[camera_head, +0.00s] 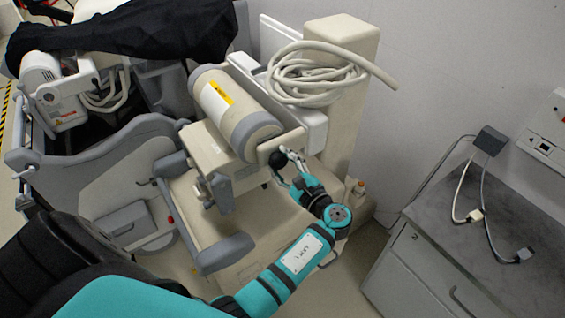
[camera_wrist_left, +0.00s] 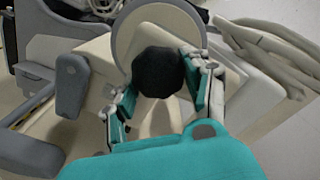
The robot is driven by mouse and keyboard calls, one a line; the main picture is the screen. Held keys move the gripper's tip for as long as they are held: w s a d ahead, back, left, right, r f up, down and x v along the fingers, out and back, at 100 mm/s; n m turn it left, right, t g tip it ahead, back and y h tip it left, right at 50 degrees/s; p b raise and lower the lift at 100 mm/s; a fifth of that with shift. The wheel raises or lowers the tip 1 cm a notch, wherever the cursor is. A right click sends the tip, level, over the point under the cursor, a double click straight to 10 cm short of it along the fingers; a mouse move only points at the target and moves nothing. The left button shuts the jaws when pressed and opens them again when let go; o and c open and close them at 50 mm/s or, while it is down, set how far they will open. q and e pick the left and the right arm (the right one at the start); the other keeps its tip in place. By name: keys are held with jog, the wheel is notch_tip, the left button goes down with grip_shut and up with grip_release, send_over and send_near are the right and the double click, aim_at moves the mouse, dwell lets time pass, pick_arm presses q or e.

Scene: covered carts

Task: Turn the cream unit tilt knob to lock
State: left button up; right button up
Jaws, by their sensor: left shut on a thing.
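The cream unit (camera_head: 225,105) stands in the middle of the head view, with a cylindrical head that has a yellow label. Its tilt knob (camera_head: 278,159) is a black round knob at the near end of the cylinder. My left gripper (camera_head: 284,168) reaches it from below right and is shut on it. In the left wrist view the black lobed knob (camera_wrist_left: 158,72) sits between the two fingers of my left gripper (camera_wrist_left: 160,88), in front of the round grey end cap. The knob's marking or lock position cannot be read. My right gripper is not in view.
A coiled cream hose (camera_head: 312,75) hangs on the unit's column (camera_head: 345,110). A grey bar (camera_head: 222,253) juts out at the unit's front. A grey-topped cabinet (camera_head: 490,235) with cables stands at the right. A black cover (camera_head: 130,32) drapes equipment behind at the left.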

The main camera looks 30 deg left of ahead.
aim_at(282, 155)
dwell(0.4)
pick_arm(q)
jog(key=o, duration=1.2)
jog(key=shift+a, duration=0.1)
jog(key=shift+c, duration=0.2)
jog(key=shift+r, duration=0.1)
notch_tip(282, 155, up, 10)
jog(key=shift+f, duration=0.25)
jog(key=shift+d+r, duration=0.2)
jog(key=shift+r, duration=0.1)
jog(key=shift+w+a+f, duration=0.1)
jog(key=shift+a+f, duration=0.05)
jog(key=shift+a, duration=0.1)
